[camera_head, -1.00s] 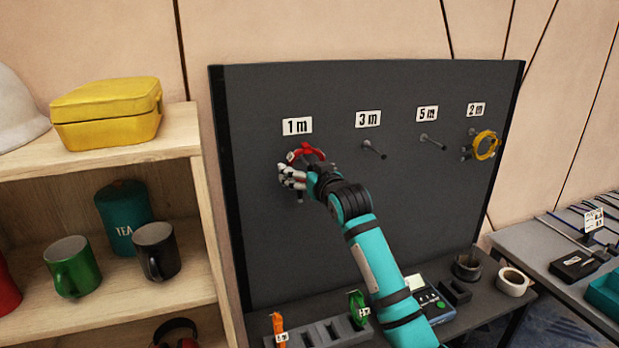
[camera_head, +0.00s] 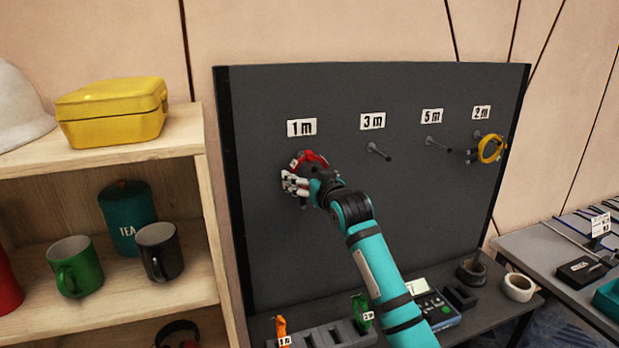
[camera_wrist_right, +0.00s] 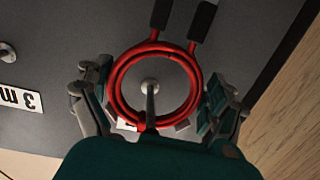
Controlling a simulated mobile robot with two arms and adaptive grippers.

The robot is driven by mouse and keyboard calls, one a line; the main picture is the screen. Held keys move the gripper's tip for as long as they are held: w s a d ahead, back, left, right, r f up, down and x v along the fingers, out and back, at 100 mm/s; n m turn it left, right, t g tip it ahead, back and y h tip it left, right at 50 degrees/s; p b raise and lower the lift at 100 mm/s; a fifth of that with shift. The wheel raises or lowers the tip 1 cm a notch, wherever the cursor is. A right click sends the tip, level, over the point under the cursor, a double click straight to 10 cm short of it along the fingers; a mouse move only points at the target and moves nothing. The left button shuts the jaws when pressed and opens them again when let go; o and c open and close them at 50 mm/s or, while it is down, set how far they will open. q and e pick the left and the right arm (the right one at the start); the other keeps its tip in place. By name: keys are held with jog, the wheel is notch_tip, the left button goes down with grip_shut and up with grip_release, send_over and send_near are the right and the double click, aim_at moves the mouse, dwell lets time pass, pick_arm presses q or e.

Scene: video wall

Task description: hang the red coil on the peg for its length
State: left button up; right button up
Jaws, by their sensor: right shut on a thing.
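The red coil (camera_head: 314,157) is in my right gripper (camera_head: 298,182), in front of the dark board below the "1 m" label (camera_head: 301,128). In the wrist view the red coil (camera_wrist_right: 117,72) is a round loop with two black ends, and the fingers of my right gripper (camera_wrist_right: 158,110) are on either side of it. A grey peg (camera_wrist_right: 150,92) shows inside the loop; its shaft crosses in front of the loop's lower edge, so the loop appears to be around it. A white tag is mostly hidden. My left gripper is not in view.
Pegs under "3 m" (camera_head: 379,152) and "5 m" (camera_head: 438,145) are bare. A yellow coil (camera_head: 490,149) hangs under "2 m". A rack (camera_head: 335,333) below holds an orange and a green coil. A wooden shelf (camera_head: 207,200) stands close on the left.

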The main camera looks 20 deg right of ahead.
jog(key=o, duration=0.9)
jog(key=shift+o, duration=0.2)
jog(key=shift+s, duration=0.1)
